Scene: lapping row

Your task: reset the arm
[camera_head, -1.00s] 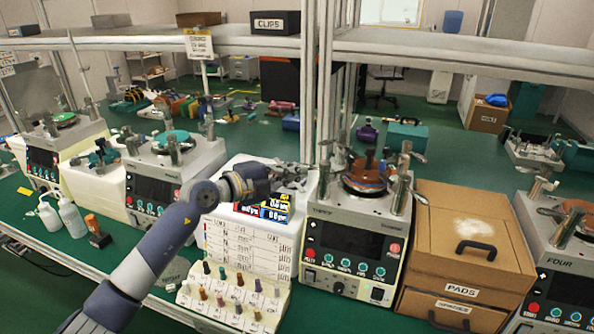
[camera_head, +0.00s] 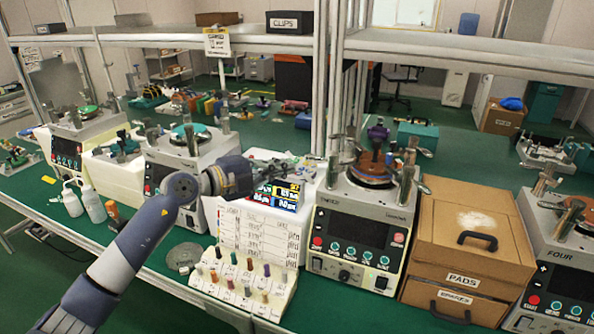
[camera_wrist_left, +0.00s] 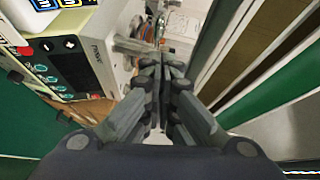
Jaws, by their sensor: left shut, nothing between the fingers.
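My left arm comes in from the lower left in the head view. Its gripper (camera_head: 288,168) is above the white box with the lit display, left of the lapping machine with the brown disc (camera_head: 372,170). In the left wrist view the fingers of my left gripper (camera_wrist_left: 162,62) are together and empty. Beyond them lie a machine's metal parts, blurred and partly hidden by the fingers. A machine's control panel (camera_wrist_left: 75,62) shows at the left there. My right gripper does not show.
A rack of coloured pegs (camera_head: 240,285) stands at the front edge. White bottles (camera_head: 93,205) stand at the left. A brown PADS box (camera_head: 470,232) and machine FOUR (camera_head: 565,285) are at the right. A shelf with posts (camera_head: 450,50) crosses above the bench.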

